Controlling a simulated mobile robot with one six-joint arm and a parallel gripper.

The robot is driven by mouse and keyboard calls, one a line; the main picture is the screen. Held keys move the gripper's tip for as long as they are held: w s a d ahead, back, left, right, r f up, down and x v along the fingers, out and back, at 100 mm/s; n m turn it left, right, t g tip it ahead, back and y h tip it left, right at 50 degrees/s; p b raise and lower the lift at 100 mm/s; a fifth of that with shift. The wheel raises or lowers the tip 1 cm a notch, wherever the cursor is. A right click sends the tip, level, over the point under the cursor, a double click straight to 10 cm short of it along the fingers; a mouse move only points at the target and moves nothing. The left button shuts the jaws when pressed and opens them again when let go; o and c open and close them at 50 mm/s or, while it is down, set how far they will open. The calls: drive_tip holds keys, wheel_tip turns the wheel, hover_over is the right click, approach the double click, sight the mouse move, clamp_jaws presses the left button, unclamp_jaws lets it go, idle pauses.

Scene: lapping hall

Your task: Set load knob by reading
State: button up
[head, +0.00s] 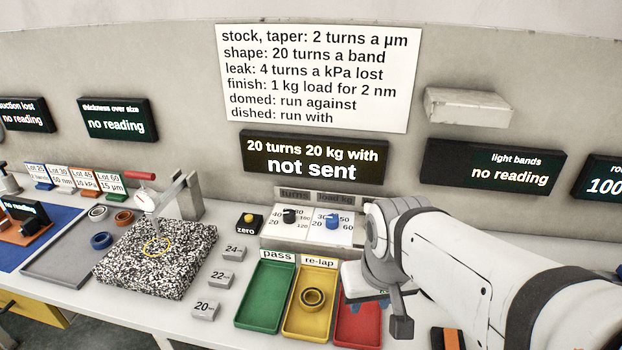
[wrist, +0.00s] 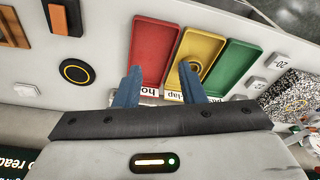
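The load knob (head: 333,222) is blue and sits on the right dial of a pale control box, under a "load kg" label. Its dial shows numbers such as 20, 30, 50 and 60; its pointer is too small to read. The black turns knob (head: 289,215) is on the left dial. The display (head: 315,158) reads "20 turns 20 kg with", "not sent". My gripper (wrist: 162,68) is open and empty in the wrist view, its two blue fingers apart above the trays. In the head view my arm mostly hides it, right of and nearer than the knob.
Green (head: 265,297), yellow (head: 298,327) and red (head: 357,330) trays stand before the control box; the yellow one holds a ring (head: 312,297). A wall card (head: 318,75) lists rules, including 1 kg load for 2 nm finish. Several displays say "no reading". A speckled block (head: 158,258) stands left.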

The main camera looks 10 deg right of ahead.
drive_tip(key=shift+o, duration=1.3)
drive_tip(key=shift+w+r, duration=0.2)
drive_tip(key=shift+w, duration=0.15)
drive_tip(key=shift+o, duration=1)
drive_tip(key=w+d+r+n+p, duration=0.1)
drive_tip(key=w+r+n, duration=0.1)
drive_tip(key=w, duration=0.5)
drive_tip(key=shift+w+d+r+g, duration=0.3)
drive_tip(key=shift+w+r, duration=0.05)
drive_tip(key=n+g+p, duration=0.2)
drive_tip(key=n+p, duration=0.2)
drive_tip(key=n, duration=0.5)
hover_over(332, 217)
drive_tip(key=f, duration=0.8)
drive_tip(key=shift+s, duration=0.25)
drive_tip(key=shift+w+d+f, duration=0.1)
drive_tip(key=shift+w+f, duration=0.15)
drive_tip(key=shift+f, duration=0.1)
wheel_tip(332, 217, down, 8)
drive_tip(key=shift+r, duration=0.1)
